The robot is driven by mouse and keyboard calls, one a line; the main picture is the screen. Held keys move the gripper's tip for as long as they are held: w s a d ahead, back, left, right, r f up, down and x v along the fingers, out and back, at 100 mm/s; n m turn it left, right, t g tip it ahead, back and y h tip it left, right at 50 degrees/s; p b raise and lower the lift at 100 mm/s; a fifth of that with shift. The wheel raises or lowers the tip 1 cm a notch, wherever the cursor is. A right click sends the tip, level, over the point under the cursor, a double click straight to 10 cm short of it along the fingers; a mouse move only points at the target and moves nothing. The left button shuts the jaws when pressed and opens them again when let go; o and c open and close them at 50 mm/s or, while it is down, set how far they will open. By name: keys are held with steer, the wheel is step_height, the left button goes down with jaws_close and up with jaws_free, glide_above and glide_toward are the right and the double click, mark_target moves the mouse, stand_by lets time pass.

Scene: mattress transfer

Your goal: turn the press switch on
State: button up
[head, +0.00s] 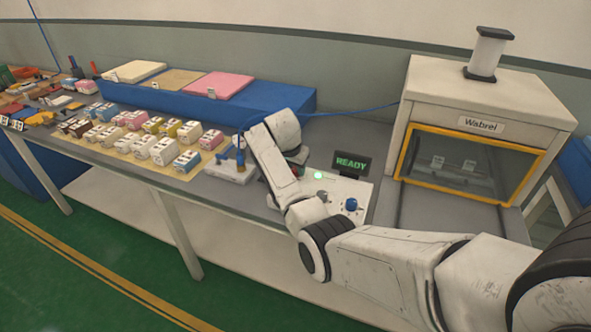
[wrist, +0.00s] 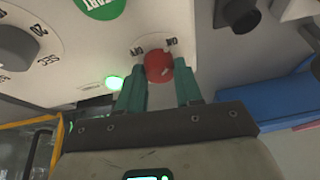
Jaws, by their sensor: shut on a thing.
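The press switch is a red round knob (wrist: 159,66) on a pale panel in the wrist view, which looks upside down. Labels that read OFF and ON stand beside it. The control box (head: 340,187) shows there with a READY display (head: 351,162), a lit green light and a blue knob.
The press (head: 480,90), labelled Wabrel, stands right of the control box with an orange-framed window. A white block with blue pegs (head: 232,168) stands left of my arm. Several small mattresses (head: 163,150) lie further left, before a blue platform (head: 215,104).

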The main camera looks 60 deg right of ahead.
steer(key=shift+w+m, duration=0.15)
steer(key=shift+m, duration=0.35)
steer(key=shift+r+b, duration=0.1)
steer(key=shift+b, duration=0.2)
steer(key=o, duration=1)
steer(key=shift+g, duration=0.3)
steer(key=b+v, duration=0.1)
steer(key=v, duration=0.9)
steer(key=shift+a+r, duration=0.15)
steer(key=shift+r, duration=0.15)
